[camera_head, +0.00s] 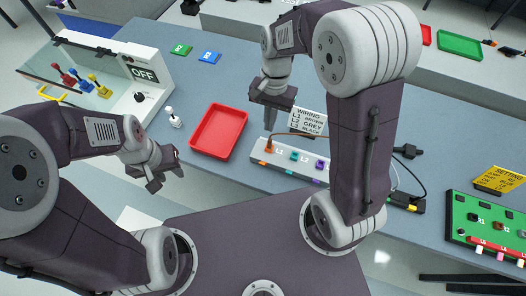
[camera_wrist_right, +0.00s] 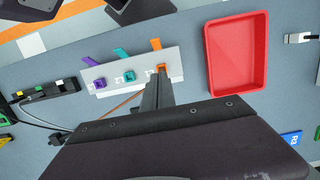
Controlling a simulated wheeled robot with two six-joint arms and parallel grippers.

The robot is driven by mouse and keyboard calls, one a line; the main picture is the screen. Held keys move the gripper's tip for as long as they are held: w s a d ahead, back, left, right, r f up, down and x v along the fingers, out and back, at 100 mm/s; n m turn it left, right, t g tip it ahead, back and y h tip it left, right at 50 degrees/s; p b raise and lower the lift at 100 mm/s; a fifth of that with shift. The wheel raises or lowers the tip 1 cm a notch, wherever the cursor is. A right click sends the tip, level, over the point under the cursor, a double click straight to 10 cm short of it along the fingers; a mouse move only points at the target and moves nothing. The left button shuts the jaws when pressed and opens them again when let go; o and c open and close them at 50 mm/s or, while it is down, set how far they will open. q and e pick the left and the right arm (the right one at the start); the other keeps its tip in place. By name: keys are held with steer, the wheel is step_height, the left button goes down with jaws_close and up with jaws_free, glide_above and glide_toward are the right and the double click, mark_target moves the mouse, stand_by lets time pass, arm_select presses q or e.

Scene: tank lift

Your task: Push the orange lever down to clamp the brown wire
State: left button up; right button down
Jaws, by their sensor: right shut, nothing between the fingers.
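The white terminal block (camera_head: 283,165) lies on the table with orange, teal and purple sockets. The orange lever (camera_wrist_right: 155,43) sticks out past the block's edge, in line with the orange socket (camera_wrist_right: 161,68); its tilt is hard to judge. The brown wire (camera_wrist_right: 122,103) runs across the table toward the orange socket; its end is hidden by my right gripper. My right gripper (camera_wrist_right: 157,84) is shut and empty, its tips beside the orange socket, on the side away from the lever. Contact cannot be told. My left gripper (camera_head: 166,182) is open and empty, left of the block.
A red tray (camera_head: 219,132) lies left of the block. A wiring sign (camera_head: 308,122) stands behind it. A teal lever (camera_wrist_right: 121,54) and a purple lever (camera_wrist_right: 89,61) sit beside the orange one. A black plug and cable (camera_head: 407,151) lie to the right.

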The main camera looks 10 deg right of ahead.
glide_above(264, 163)
steer(key=w+d, duration=0.3)
steer(key=w, duration=0.1)
step_height(264, 163, down, 9)
steer(key=shift+s+a+r, duration=0.1)
steer(key=shift+s+a, duration=0.05)
steer(key=shift+s+a+f+p, duration=0.4)
steer(key=shift+s+a+f, duration=0.25)
steer(key=shift+a, duration=0.2)
steer(key=shift+s+a+f, duration=0.15)
steer(key=shift+s+a, duration=0.2)
steer(key=shift+s, duration=0.1)
steer(key=shift+s+f, duration=0.1)
